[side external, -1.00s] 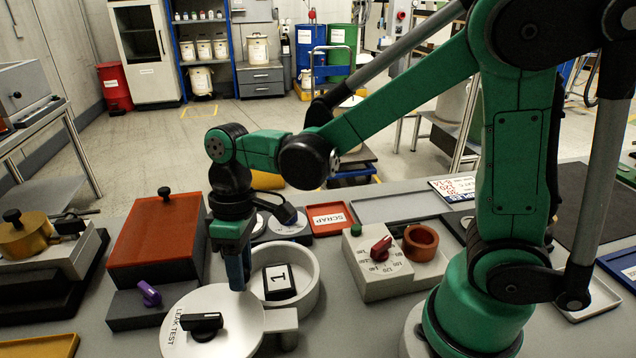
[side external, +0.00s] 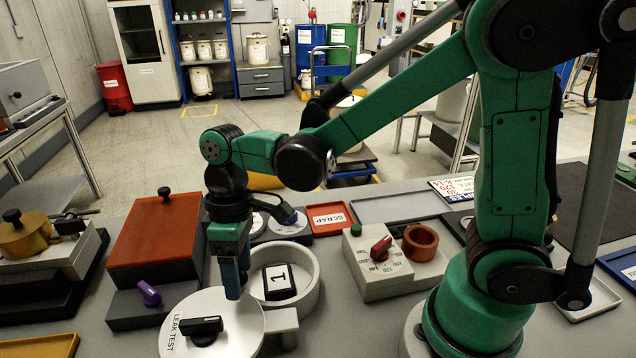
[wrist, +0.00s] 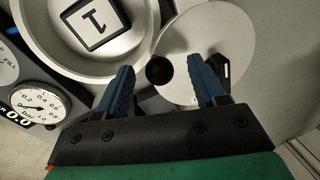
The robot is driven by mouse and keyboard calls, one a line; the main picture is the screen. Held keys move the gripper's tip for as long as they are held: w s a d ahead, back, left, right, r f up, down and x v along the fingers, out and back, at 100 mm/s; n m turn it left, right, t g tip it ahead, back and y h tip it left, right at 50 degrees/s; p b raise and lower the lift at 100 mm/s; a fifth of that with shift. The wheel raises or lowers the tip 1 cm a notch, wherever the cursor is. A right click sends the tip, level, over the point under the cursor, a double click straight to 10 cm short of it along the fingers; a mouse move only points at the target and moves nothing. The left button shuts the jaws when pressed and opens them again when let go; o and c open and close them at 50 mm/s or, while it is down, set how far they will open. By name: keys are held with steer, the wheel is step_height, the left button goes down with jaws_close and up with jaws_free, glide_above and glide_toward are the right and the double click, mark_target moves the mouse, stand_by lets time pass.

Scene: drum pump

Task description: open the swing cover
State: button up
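The swing cover (side external: 235,325) is a pale round disc marked LEAK TEST with a black handle (side external: 200,326). It lies swung off to the front left of a round grey bowl (side external: 312,285), whose inside is largely exposed. A block marked 1 (side external: 279,282) sits in the bowl. My gripper (side external: 233,292) points down at the cover's edge nearest the bowl. In the wrist view, my gripper (wrist: 162,85) has its fingers apart, with a round black knob (wrist: 159,70) between them and a visible space on each side. The cover (wrist: 225,35) is partly hidden by the right finger.
A grey box with a red knob (side external: 381,248) and an orange-brown ring (side external: 421,243) stand right of the bowl. A red-topped box (side external: 155,235) with a purple knob (side external: 149,293) stands left. Dial gauges (wrist: 38,104) lie beside the bowl. A red SCRAP tray (side external: 330,218) is behind.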

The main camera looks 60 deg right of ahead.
steer(key=r, duration=0.3)
steer(key=d+r, duration=0.1)
steer(key=r, duration=0.1)
steer(key=shift+w+r, duration=0.25)
steer(key=shift+r, duration=0.05)
steer(key=s+d+m+t+h, duration=0.1)
steer(key=s+d+m+t, duration=0.2)
steer(key=d+m+t, duration=0.3)
steer(key=shift+d+r+t+h, duration=0.2)
steer(key=shift+d+t+h, duration=0.2)
steer(key=shift+d+t, duration=0.7)
